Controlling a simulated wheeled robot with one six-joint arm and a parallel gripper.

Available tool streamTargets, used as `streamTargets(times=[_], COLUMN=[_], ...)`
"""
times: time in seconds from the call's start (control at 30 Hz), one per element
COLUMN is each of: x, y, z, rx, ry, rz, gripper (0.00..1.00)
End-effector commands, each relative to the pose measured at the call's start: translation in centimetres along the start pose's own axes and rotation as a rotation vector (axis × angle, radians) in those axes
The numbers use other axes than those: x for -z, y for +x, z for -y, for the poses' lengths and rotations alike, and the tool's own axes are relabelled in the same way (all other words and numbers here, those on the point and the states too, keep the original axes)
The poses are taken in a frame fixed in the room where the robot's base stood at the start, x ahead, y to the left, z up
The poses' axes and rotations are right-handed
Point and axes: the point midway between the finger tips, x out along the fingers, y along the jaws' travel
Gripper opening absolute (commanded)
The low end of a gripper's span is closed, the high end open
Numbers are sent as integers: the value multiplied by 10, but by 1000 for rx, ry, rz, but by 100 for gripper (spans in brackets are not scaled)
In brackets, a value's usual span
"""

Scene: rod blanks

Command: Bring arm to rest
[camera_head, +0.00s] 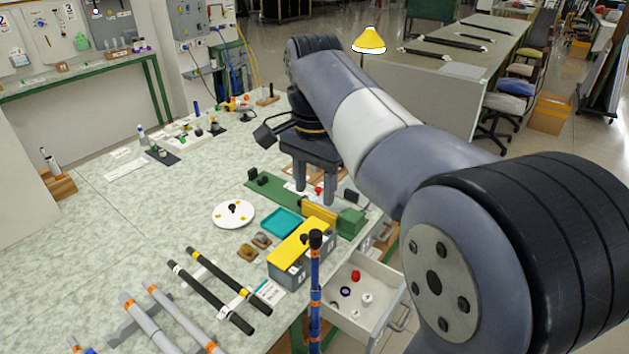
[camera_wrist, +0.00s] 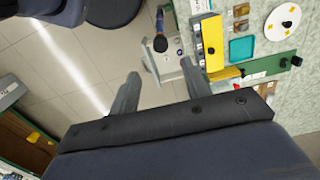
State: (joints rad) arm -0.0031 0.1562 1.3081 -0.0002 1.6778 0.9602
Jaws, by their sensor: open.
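My gripper (camera_head: 316,192) is open, with its two fingers pointing down above the right edge of the bench. Nothing shows between the fingers in the wrist view (camera_wrist: 160,80), where the floor lies below them. My arm reaches across the upper right of the head view, bent, and hides part of the bench edge. Just below the fingers in the head view lies a long green fixture (camera_head: 264,186) with a yellow block (camera_head: 319,213). It also shows in the wrist view (camera_wrist: 270,66).
A yellow-topped grey box (camera_head: 296,246), a teal tray (camera_head: 283,222) and a white disc (camera_head: 221,214) stand nearby. An open drawer (camera_head: 376,322) holds small parts. An upright blue rod (camera_head: 315,300) stands in front. Black rods (camera_head: 206,296) lie left. The bench's left middle is clear.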

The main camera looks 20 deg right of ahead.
Motion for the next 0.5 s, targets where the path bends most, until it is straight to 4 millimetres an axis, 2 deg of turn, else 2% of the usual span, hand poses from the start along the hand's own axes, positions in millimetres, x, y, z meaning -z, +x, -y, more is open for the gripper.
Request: streamTargets(times=[0.3, 0.5], x=[0, 0], y=[-4, 1], z=[0, 0], rx=[1, -1], ry=[0, 0], rz=[0, 1], gripper=[46, 46])
